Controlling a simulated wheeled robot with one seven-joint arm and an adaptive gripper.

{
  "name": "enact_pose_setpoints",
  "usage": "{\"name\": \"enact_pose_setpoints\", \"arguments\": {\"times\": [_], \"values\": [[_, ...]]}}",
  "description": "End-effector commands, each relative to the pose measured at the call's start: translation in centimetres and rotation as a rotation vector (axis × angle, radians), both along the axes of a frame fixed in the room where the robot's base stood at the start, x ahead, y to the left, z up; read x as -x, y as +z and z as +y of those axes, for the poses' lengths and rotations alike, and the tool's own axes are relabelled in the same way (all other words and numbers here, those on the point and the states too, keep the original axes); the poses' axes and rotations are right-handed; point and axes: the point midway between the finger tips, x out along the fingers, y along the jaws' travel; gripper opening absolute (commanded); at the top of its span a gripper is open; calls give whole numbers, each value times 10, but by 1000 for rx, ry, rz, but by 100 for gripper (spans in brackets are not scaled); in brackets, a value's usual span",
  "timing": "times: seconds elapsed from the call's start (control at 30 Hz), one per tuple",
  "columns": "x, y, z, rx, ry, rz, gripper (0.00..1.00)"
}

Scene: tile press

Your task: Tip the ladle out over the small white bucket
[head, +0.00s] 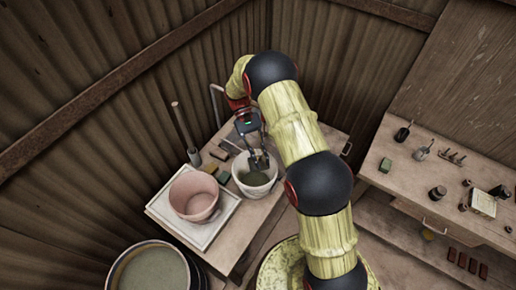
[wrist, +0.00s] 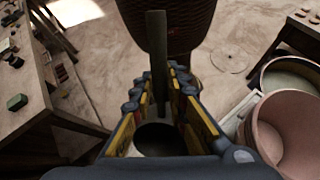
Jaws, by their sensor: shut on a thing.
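The small white bucket (head: 271,185) stands on a wooden table in the head view, with dull grey-green inside it. My gripper (head: 258,160) is right over its far rim, pointing down. In the wrist view my gripper (wrist: 160,85) is shut on the ladle (wrist: 158,45), whose grey-green handle runs away between the fingers. A dark round shape at the near end of the handle looks like the ladle's bowl, partly hidden by my gripper. I cannot tell whether it holds anything. The white bucket is not clear in the wrist view.
A pink bucket (head: 193,197) stands on a white tray (head: 213,232) left of the white bucket. A large tub (head: 150,272) with greenish contents is at the lower left. Small blocks (head: 210,167) lie behind the buckets. A workbench (head: 405,170) with tools is at the right.

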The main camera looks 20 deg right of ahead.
Motion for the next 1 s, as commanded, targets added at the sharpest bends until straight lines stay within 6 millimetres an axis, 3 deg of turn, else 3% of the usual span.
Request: {"name": "enact_pose_setpoints", "arguments": {"times": [0.1, 0.23, 1.0], "values": [[-2, -14, 3, 3, -19, -30, 0], [-2, -16, 3, 9, -23, -65, 0], [30, -69, 9, 78, -22, -503, 0]]}}
